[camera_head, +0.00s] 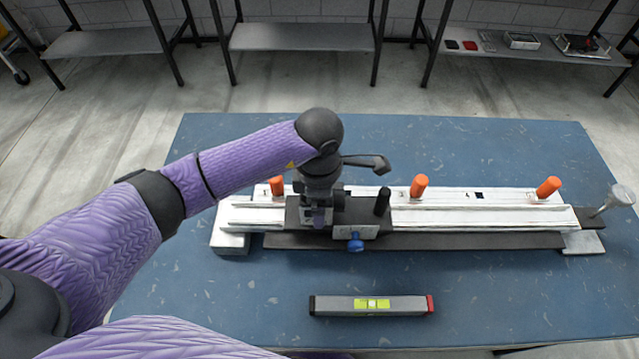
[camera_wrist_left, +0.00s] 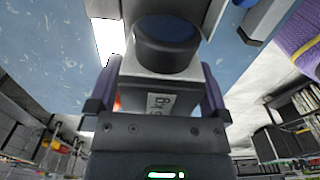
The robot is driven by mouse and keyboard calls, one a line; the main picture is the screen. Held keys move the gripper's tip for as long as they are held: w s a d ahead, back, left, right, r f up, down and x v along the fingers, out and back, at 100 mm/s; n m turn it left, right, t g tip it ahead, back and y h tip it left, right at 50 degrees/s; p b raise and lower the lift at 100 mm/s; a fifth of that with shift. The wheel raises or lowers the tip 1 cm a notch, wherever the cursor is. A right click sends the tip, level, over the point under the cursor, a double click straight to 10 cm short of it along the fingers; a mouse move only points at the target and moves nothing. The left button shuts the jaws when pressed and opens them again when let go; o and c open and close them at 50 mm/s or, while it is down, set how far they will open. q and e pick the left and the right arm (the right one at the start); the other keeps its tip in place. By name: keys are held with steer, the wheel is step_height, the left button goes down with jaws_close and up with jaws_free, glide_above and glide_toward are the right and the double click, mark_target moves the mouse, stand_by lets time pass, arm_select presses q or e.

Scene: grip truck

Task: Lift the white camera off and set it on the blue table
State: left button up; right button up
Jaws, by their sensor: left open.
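In the left wrist view a pale grey-white box with a black round lens, apparently the white camera (camera_wrist_left: 158,102), sits between the two purple fingers of my left gripper (camera_wrist_left: 157,88). The fingers are open on either side of it; contact cannot be told. In the head view my left gripper (camera_head: 318,212) points down at the black carriage on the white rail (camera_head: 480,206), left of centre. The wrist and gripper hide most of the camera there. The blue table (camera_head: 230,310) has bare surface in front of the rail. My right gripper is not in view.
Orange pegs (camera_head: 419,186) stand along the rail. A black upright handle (camera_head: 382,201) and a blue knob (camera_head: 355,243) are close beside the gripper. A grey spirit level (camera_head: 371,305) lies near the front. A pale knob on a stem (camera_head: 620,196) stands at the right end.

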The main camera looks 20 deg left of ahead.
arm_select(q)
steer(key=shift+c, duration=0.4)
jaws_close()
steer(key=shift+c, duration=1.8)
jaws_free()
steer(key=shift+c, duration=1.4)
steer(key=shift+r, duration=0.15)
steer(key=shift+r+p, duration=0.9)
steer(key=shift+r, duration=0.05)
steer(key=shift+r+p, duration=2.05)
steer(key=shift+r, duration=0.6)
